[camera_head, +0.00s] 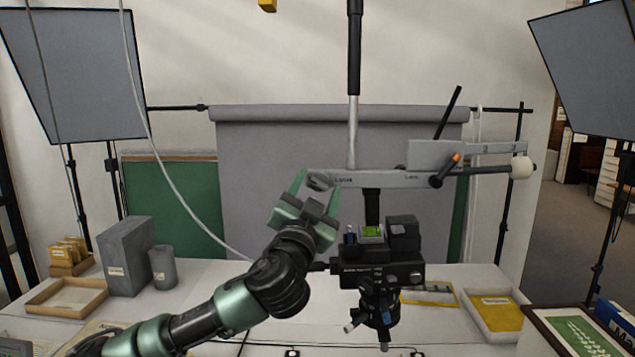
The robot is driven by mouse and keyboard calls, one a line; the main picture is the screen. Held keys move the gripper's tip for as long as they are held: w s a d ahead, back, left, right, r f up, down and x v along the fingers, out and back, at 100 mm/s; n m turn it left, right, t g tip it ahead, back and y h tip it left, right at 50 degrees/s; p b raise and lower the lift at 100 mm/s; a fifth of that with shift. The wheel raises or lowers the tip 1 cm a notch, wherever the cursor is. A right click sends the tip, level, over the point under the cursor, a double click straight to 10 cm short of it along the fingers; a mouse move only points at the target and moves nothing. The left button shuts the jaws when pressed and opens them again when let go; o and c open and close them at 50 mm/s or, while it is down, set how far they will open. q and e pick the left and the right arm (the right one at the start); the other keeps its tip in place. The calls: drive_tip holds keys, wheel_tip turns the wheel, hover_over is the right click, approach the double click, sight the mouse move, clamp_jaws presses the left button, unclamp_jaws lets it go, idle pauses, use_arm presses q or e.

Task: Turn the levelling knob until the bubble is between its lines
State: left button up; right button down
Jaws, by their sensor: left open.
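A black levelling head (384,272) stands on a dark post in the middle of the table. A small bright green bubble vial (372,231) sits on its top; the bubble and its lines are too small to make out. A dark round knob (319,180) shows at the left end of a grey horizontal bar; I cannot tell whether it is the levelling knob. My left gripper (316,193) is open, its green fingers pointing up on either side of this knob in the picture. I cannot tell whether they touch it. My right gripper is not in view.
The grey bar (400,180) and a vertical column (353,120) rise above the head. A grey box (126,256), a grey cylinder (162,265) and a wooden tray (68,297) stand at left. A thin cable hangs behind my arm.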

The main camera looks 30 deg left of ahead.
use_arm(q)
drive_tip(key=shift+s+d+r, duration=0.1)
drive_tip(key=shift+s, duration=0.05)
drive_tip(key=shift+c, duration=0.6)
drive_tip(key=c, duration=1)
clamp_jaws()
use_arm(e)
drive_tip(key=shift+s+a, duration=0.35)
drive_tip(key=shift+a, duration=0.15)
use_arm(q)
drive_tip(key=shift+m, duration=0.3)
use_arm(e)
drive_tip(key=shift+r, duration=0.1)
